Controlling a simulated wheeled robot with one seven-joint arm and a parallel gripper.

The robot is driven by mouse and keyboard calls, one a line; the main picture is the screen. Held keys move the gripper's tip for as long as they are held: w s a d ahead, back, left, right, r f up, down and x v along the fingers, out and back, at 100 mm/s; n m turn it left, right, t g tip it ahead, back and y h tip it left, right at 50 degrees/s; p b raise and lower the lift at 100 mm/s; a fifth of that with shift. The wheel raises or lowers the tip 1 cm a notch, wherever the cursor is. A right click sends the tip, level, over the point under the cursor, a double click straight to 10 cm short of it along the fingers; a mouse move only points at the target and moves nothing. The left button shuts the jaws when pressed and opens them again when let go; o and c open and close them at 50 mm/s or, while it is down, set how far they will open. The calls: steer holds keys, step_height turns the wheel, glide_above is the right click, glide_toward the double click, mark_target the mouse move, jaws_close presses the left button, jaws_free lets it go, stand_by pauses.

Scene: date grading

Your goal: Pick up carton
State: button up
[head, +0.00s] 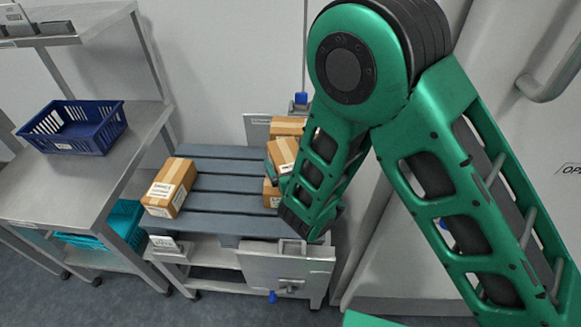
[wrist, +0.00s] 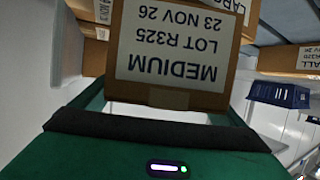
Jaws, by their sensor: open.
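In the wrist view a brown carton (wrist: 172,55) fills the upper middle, close in front of my gripper (wrist: 165,110). Its white label appears upside down and reads MEDIUM, LOT R325, 23 NOV 26. My gripper is open; contact with the carton cannot be made out. In the head view a taped carton (head: 283,153) sits among stacked cartons at the right of the slatted bench (head: 210,200), with a carton (head: 288,126) behind and a carton (head: 271,194) lower down. My arm hides most of the gripper and part of the stack there.
A separate carton (head: 170,187) lies on the left of the bench, with bare slats between it and the stack. A blue basket (head: 72,127) stands on the metal table at left. A teal crate (head: 102,224) is below. A wall is behind.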

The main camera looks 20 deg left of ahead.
steer(key=shift+w+a+f, duration=0.1)
steer(key=shift+w+a, duration=0.15)
steer(key=shift+c, duration=0.4)
steer(key=c, duration=1.5)
steer(key=shift+c, duration=1.2)
